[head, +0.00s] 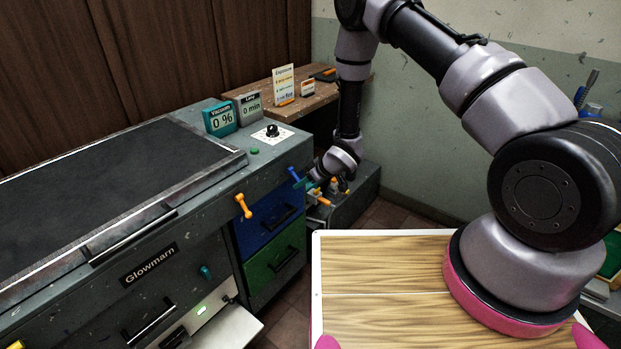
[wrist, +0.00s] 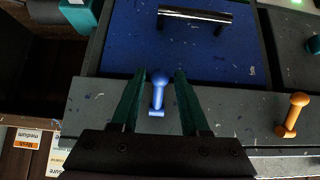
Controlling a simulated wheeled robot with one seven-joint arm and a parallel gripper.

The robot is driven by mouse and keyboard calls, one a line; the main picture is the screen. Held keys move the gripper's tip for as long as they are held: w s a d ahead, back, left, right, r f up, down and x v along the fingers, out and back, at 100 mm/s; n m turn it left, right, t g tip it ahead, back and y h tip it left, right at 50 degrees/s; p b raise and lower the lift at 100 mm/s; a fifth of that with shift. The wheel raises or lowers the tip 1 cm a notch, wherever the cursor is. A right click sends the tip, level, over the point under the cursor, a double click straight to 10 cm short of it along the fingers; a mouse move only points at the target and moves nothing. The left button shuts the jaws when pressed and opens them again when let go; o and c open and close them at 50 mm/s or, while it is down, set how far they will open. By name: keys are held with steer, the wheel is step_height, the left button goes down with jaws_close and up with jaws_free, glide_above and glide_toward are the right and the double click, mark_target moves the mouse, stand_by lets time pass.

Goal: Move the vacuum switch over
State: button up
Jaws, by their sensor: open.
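A small blue lever switch (head: 296,178) sticks out of the grey cabinet's front edge, above the blue drawer. An orange lever switch (head: 243,206) is farther left on the same edge. No label marks either lever as the vacuum switch. The teal Vacuum display (head: 220,117) on the cabinet top reads 0 %. My gripper (head: 306,184) is at the cabinet's right end, beside the blue lever. In the wrist view my open gripper (wrist: 159,76) has the blue lever (wrist: 157,93) between its two teal fingers, with gaps on both sides. The orange lever (wrist: 291,115) stands to the right.
A blue drawer (head: 265,215) and a green drawer (head: 275,265) are below the levers. A grey Lamp display (head: 249,106) reads 0 min. A black knob (head: 272,131) is on the top. A wooden bench (head: 290,92) with cards stands behind. The wood-topped surface (head: 380,262) is mostly clear.

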jaws_close()
steer(key=shift+r, duration=0.1)
steer(key=shift+s+d+r, duration=0.25)
steer(key=shift+d+r, duration=0.05)
steer(key=shift+r, duration=0.5)
steer(key=shift+s+d+r, duration=0.1)
steer(key=shift+d+r, duration=0.05)
steer(key=shift+r, duration=0.55)
steer(key=shift+r, duration=0.1)
